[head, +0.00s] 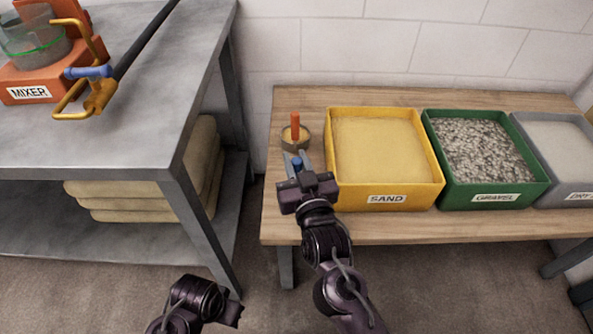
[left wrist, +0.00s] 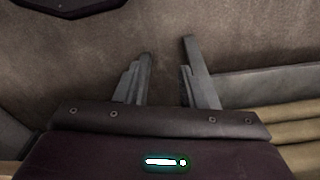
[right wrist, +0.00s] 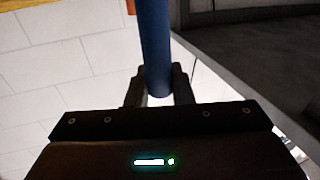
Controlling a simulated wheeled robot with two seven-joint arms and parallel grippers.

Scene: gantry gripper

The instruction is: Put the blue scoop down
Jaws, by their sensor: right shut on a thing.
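The blue scoop shows only as a blue handle (head: 297,162) between the fingers of my right gripper (head: 296,168), over the left end of the wooden bench. In the right wrist view the blue handle (right wrist: 155,45) runs up from between the shut fingers (right wrist: 157,90). I cannot make out the scoop's bowl or whether it touches the bench. My left gripper is low at the bottom of the head view, in front of the metal table. In the left wrist view its fingers (left wrist: 167,80) are apart with nothing between them.
A round cup (head: 303,146) with an upright orange handle (head: 295,126) stands just behind my right gripper. A yellow sand bin (head: 432,150), green gravel bin (head: 535,180) and grey bin (head: 560,193) stand rightward. The metal table (head: 150,130) holds an orange mixer (head: 50,88) and yellow gantry jaws (head: 100,95).

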